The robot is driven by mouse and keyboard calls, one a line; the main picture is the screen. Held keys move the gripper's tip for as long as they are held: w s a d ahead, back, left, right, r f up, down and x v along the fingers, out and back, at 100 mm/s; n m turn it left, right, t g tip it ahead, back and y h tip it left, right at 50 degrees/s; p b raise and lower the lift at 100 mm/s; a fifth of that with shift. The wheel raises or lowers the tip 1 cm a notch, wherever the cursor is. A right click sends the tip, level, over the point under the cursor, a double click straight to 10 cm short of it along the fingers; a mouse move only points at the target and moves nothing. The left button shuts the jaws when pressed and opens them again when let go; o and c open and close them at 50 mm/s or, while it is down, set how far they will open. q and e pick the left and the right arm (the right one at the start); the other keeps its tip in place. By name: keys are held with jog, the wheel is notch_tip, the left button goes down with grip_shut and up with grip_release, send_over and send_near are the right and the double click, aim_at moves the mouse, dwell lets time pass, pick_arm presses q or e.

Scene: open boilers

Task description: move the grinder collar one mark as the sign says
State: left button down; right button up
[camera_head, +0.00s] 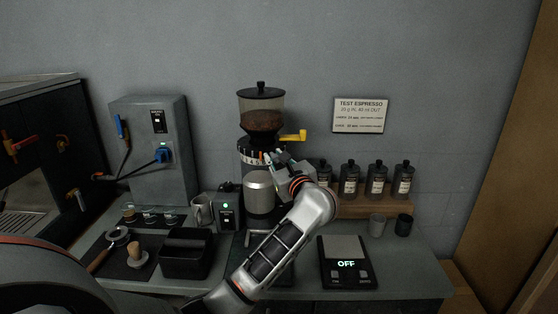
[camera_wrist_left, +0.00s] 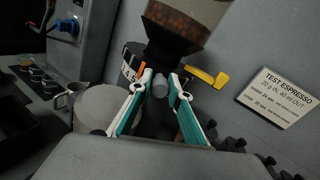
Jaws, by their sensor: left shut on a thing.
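The coffee grinder (camera_head: 262,120) stands upright against the wall, with beans in its clear hopper. Its dark collar (camera_head: 250,157) carries white marks and also shows in the left wrist view (camera_wrist_left: 129,62), with an orange pointer beside it. My left gripper (camera_head: 270,158) is at the collar's front right. In the left wrist view, its teal-and-white fingers (camera_wrist_left: 160,92) are shut on a short grey peg (camera_wrist_left: 160,84) at the collar. The sign (camera_head: 360,115) on the wall reads "TEST ESPRESSO"; its smaller lines are too small to read fully. My right gripper is out of view.
A yellow lever (camera_head: 292,136) sticks out right of the grinder, close to my gripper. Several dark bottles (camera_head: 376,180) stand on a wooden shelf at right. A scale (camera_head: 346,262) showing "OFF" is in front.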

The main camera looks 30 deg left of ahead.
pick_arm(q)
jog(key=shift+s+a+m+t+h, duration=0.65)
jog(key=shift+m+t+h, duration=0.2)
jog(key=shift+t, duration=0.25)
jog(key=c, duration=1.8)
grip_release()
jog(key=shift+s, duration=0.1)
jog(key=shift+c, duration=0.2)
jog(key=shift+d, duration=0.1)
jog(key=v, duration=1.2)
jog(key=shift+r, duration=0.1)
